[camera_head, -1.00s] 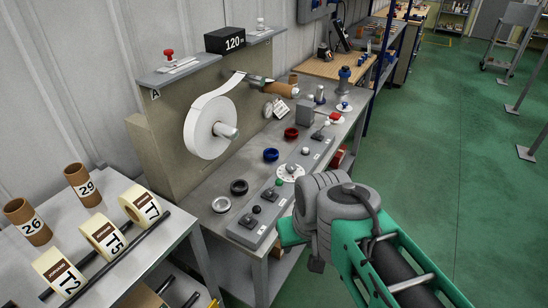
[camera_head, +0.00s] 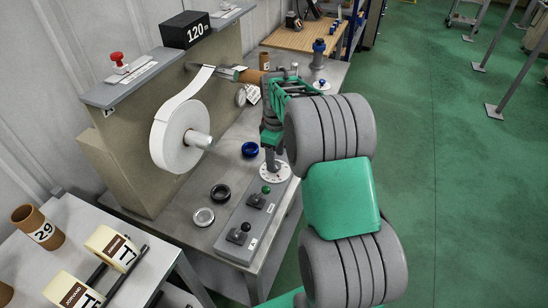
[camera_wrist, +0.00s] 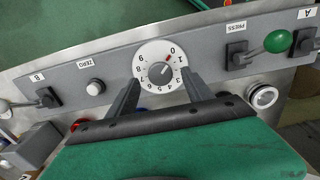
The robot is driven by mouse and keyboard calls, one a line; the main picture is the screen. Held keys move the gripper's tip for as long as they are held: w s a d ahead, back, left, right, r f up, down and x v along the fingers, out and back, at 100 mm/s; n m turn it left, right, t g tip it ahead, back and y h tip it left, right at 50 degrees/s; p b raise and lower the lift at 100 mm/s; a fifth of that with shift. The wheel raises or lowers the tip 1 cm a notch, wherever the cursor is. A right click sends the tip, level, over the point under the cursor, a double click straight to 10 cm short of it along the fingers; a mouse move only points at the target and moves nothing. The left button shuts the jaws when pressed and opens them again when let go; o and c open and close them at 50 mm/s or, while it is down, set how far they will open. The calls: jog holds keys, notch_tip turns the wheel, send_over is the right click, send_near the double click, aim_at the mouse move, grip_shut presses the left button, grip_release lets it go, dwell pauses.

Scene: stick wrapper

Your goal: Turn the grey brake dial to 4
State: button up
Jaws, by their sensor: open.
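The grey brake dial (camera_wrist: 159,72) is a small round knob on a white numbered disc in the wrist view. Its red mark points up and right, near the 0. The disc is fixed on the grey control panel (camera_wrist: 112,72). In the head view the white disc (camera_head: 277,174) shows at the panel, its knob partly hidden by my gripper. My gripper (camera_wrist: 161,79) is open, with one finger on each side of the disc's lower part in the wrist view. The fingers seem apart from the knob; their height above it is hard to tell.
A green-balled PRESS lever (camera_wrist: 278,42) stands right of the dial. A white ZERO button (camera_wrist: 95,87) and a lever (camera_wrist: 46,98) are left of it. A blue ring (camera_head: 250,150) lies behind the panel, and a paper roll (camera_head: 181,137) hangs at the left.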

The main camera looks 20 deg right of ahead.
jog(key=shift+f, duration=1.25)
grip_shut()
